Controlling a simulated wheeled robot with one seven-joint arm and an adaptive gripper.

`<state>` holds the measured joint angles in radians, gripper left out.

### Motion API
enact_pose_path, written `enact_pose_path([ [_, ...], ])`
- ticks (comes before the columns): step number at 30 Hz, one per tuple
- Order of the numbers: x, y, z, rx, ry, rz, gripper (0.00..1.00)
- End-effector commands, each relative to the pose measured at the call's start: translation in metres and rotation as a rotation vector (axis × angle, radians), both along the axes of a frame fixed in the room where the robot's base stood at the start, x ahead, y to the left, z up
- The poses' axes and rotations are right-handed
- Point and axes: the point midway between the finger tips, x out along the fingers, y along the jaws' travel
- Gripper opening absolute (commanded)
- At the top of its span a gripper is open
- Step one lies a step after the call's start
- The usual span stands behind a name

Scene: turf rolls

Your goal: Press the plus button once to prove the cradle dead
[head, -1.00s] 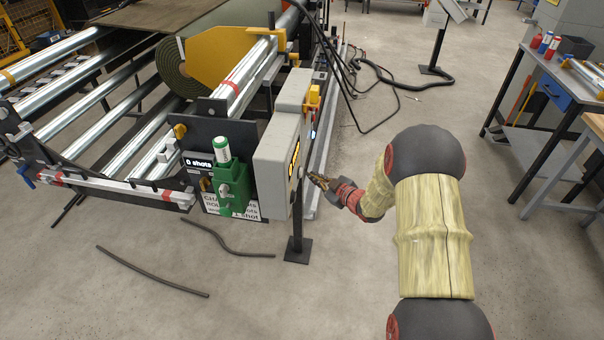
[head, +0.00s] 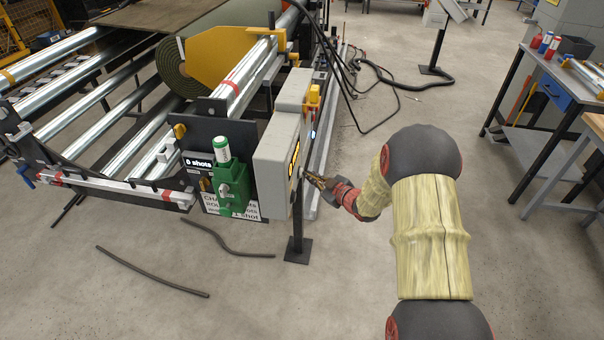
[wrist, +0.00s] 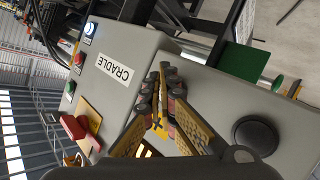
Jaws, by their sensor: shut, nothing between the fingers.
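The grey control box (head: 278,150) stands on a post beside the turf-roll cradle (head: 120,110). In the wrist view the box panel carries a CRADLE label (wrist: 115,70) and a round black button (wrist: 257,135). In the wrist view my gripper (wrist: 168,70) points across the panel beside the label. I cannot tell whether the tips touch it.
A red switch on a yellow plate (wrist: 88,117), a green button (wrist: 71,87) and a lit button (wrist: 90,29) sit on the panel. A green device (head: 232,185) is left of the box.

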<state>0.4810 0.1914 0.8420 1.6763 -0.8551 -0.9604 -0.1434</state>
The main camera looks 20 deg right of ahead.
Motion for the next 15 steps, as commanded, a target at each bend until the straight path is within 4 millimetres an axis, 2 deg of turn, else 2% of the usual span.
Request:
enact_pose_path([
  [15,0.0035,0.0051,0.0004,-0.001,-0.001,0.001,0.00],
])
